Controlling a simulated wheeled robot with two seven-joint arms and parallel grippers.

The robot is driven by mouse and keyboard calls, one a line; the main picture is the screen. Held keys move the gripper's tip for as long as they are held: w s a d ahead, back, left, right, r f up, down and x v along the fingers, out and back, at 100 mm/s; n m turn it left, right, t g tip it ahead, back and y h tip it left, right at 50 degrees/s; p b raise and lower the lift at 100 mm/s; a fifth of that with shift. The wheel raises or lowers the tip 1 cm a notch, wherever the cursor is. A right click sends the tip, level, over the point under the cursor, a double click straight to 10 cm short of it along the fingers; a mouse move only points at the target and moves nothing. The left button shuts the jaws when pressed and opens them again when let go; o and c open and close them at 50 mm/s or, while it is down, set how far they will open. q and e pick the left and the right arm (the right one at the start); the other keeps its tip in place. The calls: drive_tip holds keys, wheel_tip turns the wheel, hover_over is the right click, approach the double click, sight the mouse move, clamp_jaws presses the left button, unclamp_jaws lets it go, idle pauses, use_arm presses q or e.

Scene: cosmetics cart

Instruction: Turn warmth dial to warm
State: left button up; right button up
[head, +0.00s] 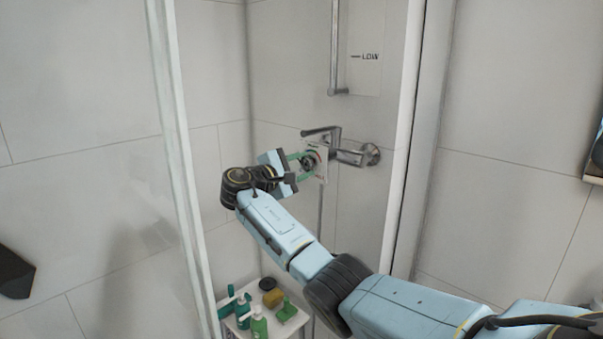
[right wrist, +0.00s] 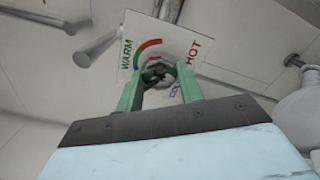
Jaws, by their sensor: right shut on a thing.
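The warmth dial (right wrist: 160,72) is a small dark round knob on a white panel (right wrist: 160,26) on the shower wall. The panel carries a coloured arc and the words WARM and HOT; a blue word starting with CO is partly covered. My right gripper (right wrist: 160,76) has its green fingers closed on either side of the dial. In the head view, the right gripper (head: 310,162) reaches the panel (head: 323,167) beside the mixer tap. I cannot tell where the dial points.
A chrome mixer tap (head: 352,155) sticks out just right of the panel. A vertical rail (head: 334,45) and a LOW sign (head: 366,78) are above. A white cart (head: 292,326) with green bottles stands below. White frame posts (head: 178,130) flank the shower opening.

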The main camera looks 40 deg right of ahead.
drive_tip(key=m+b, duration=0.3)
drive_tip(key=m, duration=0.1)
drive_tip(key=shift+f+m+b, duration=0.15)
drive_tip(key=shift+m+b, duration=0.15)
drive_tip(key=m+b, duration=0.3)
drive_tip(key=m, duration=0.1)
drive_tip(key=shift+b, duration=0.3)
drive_tip(key=shift+m, duration=0.5)
drive_tip(key=shift+r+m+b, duration=0.25)
drive_tip(key=shift+m+b, duration=0.65)
drive_tip(key=shift+m, duration=0.1)
use_arm(q)
drive_tip(key=a+f, duration=0.3)
drive_tip(key=f, duration=0.6)
drive_tip(key=shift+a+f, duration=0.25)
drive_tip(key=shift+f, duration=0.15)
use_arm(e)
drive_tip(key=shift+m, duration=0.3)
use_arm(q)
drive_tip(key=shift+s, duration=0.1)
drive_tip(key=shift+y, duration=0.3)
drive_tip(key=shift+w+d, duration=0.1)
drive_tip(key=shift+w, duration=0.15)
use_arm(e)
drive_tip(key=o, duration=1)
drive_tip(key=shift+r, duration=0.1)
